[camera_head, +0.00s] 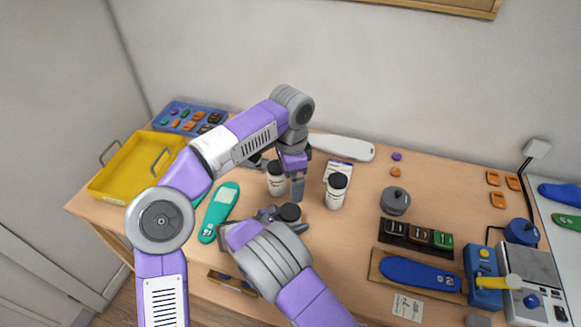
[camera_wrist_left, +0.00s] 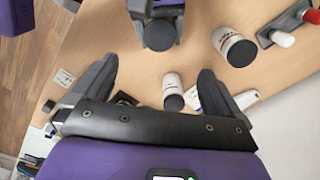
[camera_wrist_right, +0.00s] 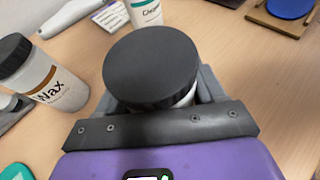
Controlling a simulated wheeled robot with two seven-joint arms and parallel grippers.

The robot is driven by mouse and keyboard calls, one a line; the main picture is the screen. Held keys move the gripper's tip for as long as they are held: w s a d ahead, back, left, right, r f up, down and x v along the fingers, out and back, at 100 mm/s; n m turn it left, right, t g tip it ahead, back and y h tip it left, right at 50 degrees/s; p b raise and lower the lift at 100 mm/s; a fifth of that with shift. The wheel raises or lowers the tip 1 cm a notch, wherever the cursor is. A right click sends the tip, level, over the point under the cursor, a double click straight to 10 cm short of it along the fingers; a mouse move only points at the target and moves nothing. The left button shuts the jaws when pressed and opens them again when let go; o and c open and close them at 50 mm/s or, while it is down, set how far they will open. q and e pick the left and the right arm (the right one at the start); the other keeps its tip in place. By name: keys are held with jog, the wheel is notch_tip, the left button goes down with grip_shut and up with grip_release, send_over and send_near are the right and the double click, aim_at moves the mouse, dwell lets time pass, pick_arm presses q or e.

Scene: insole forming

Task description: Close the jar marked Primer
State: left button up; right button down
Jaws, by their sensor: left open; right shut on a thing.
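A jar with a wide black lid (camera_wrist_right: 150,62) is held in my right gripper (camera_head: 284,217); its white body shows only a little below the lid, and its label is hidden. I cannot tell whether the lid is screwed down. The same black lid shows in the left wrist view (camera_wrist_left: 159,35), between the right gripper's fingers. My left gripper (camera_head: 297,188) is open and empty, just above and behind the held jar; its spread fingers show in the left wrist view (camera_wrist_left: 152,88). No label reading Primer is legible.
A white Wax jar (camera_wrist_right: 45,80) with a black lid stands left of the held jar. Another white jar (camera_head: 335,192) stands to the right. A teal insole (camera_head: 219,212) lies left, a yellow tray (camera_head: 113,191) further left. A grey lidded pot (camera_head: 395,201) stands right.

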pick_arm(q)
jog(key=shift+r, duration=2.05)
pick_arm(e)
jog(key=shift+c, duration=0.2)
grip_release()
jog(key=shift+a, duration=0.1)
pick_arm(q)
jog(key=shift+r, duration=0.2)
pick_arm(e)
jog(key=v, duration=0.7)
jog(key=shift+s+a, duration=0.15)
jog(key=shift+r, duration=0.1)
